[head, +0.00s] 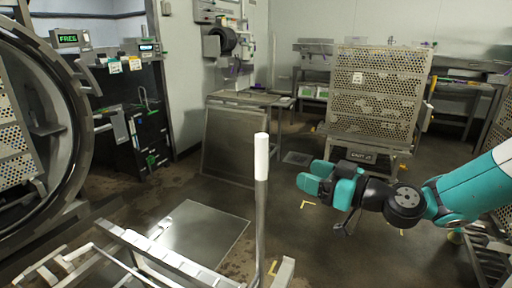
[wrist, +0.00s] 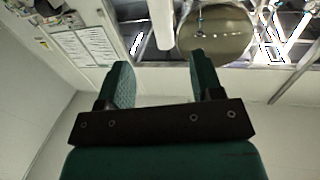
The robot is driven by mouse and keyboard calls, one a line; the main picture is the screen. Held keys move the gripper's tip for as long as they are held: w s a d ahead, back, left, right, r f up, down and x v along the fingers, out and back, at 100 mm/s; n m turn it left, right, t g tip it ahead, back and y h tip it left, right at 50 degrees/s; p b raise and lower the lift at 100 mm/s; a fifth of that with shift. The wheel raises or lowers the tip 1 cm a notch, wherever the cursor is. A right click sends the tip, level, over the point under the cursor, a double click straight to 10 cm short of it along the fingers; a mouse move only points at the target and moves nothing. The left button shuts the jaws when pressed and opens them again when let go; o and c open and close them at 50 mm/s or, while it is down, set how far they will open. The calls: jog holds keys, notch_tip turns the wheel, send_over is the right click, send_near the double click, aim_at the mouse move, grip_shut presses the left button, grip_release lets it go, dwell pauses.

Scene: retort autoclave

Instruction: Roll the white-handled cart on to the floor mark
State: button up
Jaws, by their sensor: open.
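The cart with the white handle stands at the lower front, and only part of its pale metal frame (head: 165,255) shows. Its upright grey post carries a white grip (head: 261,157) at the top. Yellow corner marks (head: 308,204) lie on the dark floor right of the post, partly below my arm. My gripper (head: 317,182) is right of the post, apart from it in the picture, and points left. In the wrist view my gripper (wrist: 160,78) has its two teal fingers spread with nothing between them. A white cylinder (wrist: 160,22) shows beyond the fingers; I cannot tell whether it is the grip.
A round autoclave door ring (head: 75,110) stands at the left. A perforated crate (head: 375,95) sits on another cart at the back right. A dark panel (head: 228,145) leans below a table behind the post. Open floor lies between these and my gripper.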

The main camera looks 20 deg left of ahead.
aim_at(256, 156)
jog(key=p+x, duration=0.4)
jog(key=x, duration=1.1)
jog(key=shift+a, duration=0.35)
